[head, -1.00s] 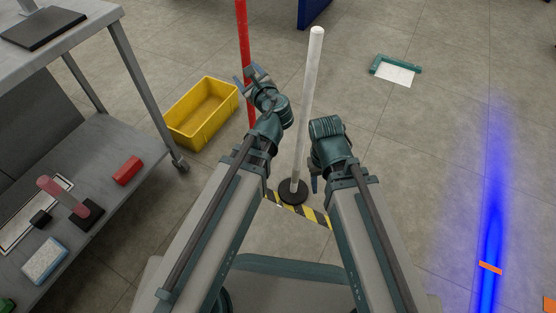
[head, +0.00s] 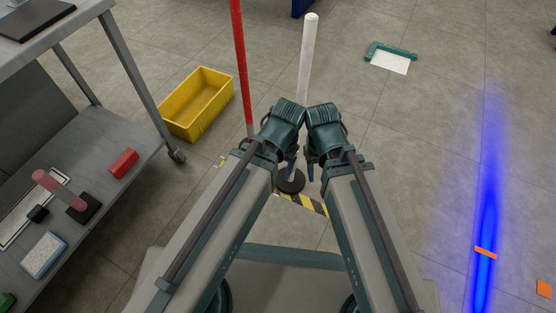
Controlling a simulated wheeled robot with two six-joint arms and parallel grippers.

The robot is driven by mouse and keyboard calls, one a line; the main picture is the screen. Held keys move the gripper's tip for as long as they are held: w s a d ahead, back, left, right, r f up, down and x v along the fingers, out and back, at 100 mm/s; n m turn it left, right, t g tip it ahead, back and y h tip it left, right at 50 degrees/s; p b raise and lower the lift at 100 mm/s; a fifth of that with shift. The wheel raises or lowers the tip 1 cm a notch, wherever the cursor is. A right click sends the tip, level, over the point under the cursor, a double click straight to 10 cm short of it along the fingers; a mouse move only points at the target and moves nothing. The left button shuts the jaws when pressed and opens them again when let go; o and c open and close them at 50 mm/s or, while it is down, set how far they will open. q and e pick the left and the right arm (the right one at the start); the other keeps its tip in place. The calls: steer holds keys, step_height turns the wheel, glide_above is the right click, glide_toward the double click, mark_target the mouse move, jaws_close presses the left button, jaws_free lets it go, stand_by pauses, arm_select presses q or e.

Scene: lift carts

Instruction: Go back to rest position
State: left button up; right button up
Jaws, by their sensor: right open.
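My two arms reach forward from the bottom of the head view, their wrists close together near the middle. My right gripper (head: 311,171) points down and back beneath its wrist, mostly hidden by it; it is open and nothing shows in it. My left gripper (head: 289,163) is also folded under its wrist, in front of the white post's lower part. Its fingers are largely hidden, so I cannot tell whether they are open.
A white post (head: 308,60) on a round black base (head: 291,182) and a red post (head: 240,65) stand just ahead. A yellow bin (head: 200,112) is at the left, beside a grey cart (head: 136,90) with several items.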

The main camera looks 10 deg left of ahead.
step_height(320, 180, up, 44)
steer(key=p, duration=4.3)
steer(key=shift+p, duration=0.4)
